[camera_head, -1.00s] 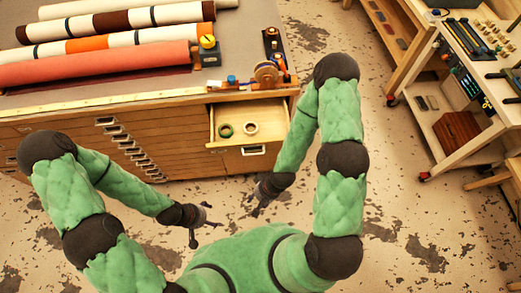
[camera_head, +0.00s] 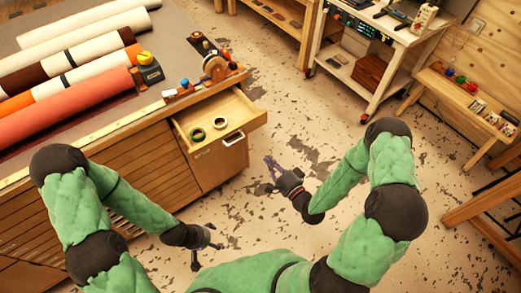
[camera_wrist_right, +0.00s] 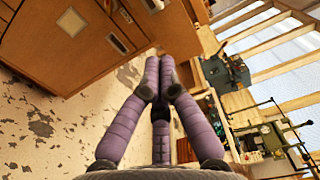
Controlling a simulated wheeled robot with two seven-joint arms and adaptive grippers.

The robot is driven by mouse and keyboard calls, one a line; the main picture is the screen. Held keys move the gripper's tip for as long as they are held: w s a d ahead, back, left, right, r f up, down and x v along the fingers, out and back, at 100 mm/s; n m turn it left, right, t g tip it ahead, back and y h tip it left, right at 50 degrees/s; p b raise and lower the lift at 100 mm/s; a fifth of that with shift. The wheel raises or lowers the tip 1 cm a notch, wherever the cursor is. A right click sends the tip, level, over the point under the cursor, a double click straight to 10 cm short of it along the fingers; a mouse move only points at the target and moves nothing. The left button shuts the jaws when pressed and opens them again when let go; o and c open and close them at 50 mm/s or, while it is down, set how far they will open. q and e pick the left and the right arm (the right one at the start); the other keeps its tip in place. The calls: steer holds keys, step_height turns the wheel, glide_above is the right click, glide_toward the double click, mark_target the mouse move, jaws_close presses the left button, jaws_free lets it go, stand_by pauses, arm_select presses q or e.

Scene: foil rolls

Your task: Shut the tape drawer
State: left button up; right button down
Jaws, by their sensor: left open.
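The tape drawer (camera_head: 180,134) is pulled out at the right end of the wooden cabinet. A green tape ring (camera_head: 197,135) and a white tape ring (camera_head: 220,123) lie inside it. Its front has a metal handle (camera_head: 234,139). My right gripper (camera_head: 270,164) is in front and to the right of the drawer front, apart from it. In the right wrist view its purple fingers (camera_wrist_right: 159,65) meet at the tips with nothing seen between them. My left gripper (camera_head: 206,254) is open and empty, low in front of the cabinet, away from the drawer.
Rolls (camera_head: 70,115) and a tape dispenser (camera_head: 214,66) lie on the cabinet top (camera_head: 183,25). A wheeled cart (camera_head: 345,72) and a low wooden bench (camera_head: 463,100) stand to the right. The speckled floor (camera_head: 300,110) between them is clear.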

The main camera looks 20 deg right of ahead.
mark_target(244, 131)
arm_select(q)
step_height(244, 131, down, 3)
steer(key=shift+r+b, duration=0.2)
steer(key=shift+b, duration=1.05)
arm_select(e)
steer(key=x, duration=1.4)
steer(key=shift+f, duration=0.1)
